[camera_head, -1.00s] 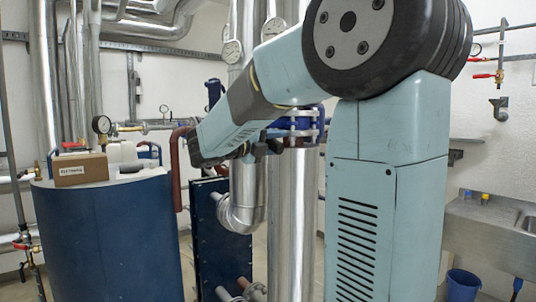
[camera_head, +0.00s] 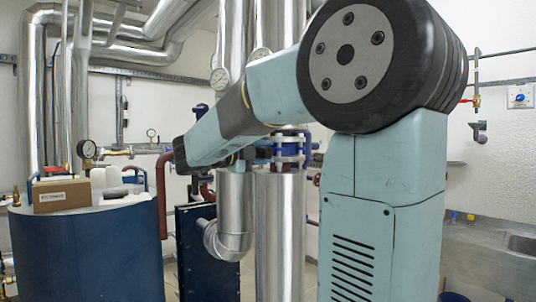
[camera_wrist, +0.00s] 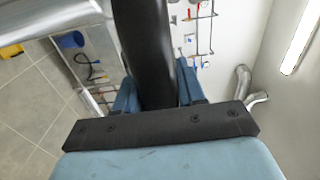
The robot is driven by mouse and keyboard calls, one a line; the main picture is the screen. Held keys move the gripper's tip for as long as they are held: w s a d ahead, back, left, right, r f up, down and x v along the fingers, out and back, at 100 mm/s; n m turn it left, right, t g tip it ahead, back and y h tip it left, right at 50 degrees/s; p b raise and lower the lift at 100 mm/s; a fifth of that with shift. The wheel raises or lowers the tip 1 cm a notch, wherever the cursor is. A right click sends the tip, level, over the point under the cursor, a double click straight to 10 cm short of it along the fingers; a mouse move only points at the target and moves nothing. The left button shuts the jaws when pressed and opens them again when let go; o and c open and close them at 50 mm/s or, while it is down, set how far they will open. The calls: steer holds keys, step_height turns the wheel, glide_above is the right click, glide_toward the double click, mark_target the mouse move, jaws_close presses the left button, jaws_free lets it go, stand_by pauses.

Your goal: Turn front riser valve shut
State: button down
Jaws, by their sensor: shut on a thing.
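In the head view a blue flanged valve (camera_head: 291,150) sits on the thick silver riser, just past the end of my arm. In the wrist view my gripper (camera_wrist: 156,92) is shut, with its two blue fingers on either side of a thick black bar (camera_wrist: 145,45). The bar runs up between the fingers to the top of the picture. I cannot tell for sure that it is the valve's handle. My arm hides the gripper and any handle in the head view.
A blue drum (camera_head: 88,255) with a small cardboard box (camera_head: 62,196) on it stands at the left. A dark blue plate exchanger (camera_head: 195,270) stands behind the lagged pipes (camera_head: 278,235). A steel sink (camera_head: 490,245) is at the right.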

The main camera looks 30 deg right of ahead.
steer(key=shift+w+a+r, duration=0.1)
steer(key=shift+a+r, duration=0.05)
steer(key=shift+r, duration=0.1)
steer(key=c, duration=0.8)
jaws_free()
steer(key=shift+f, duration=0.1)
steer(key=shift+o, duration=0.2)
steer(key=shift+f, duration=0.1)
steer(key=s+a, duration=0.2)
steer(key=a, duration=1.1)
steer(key=shift+a, duration=0.3)
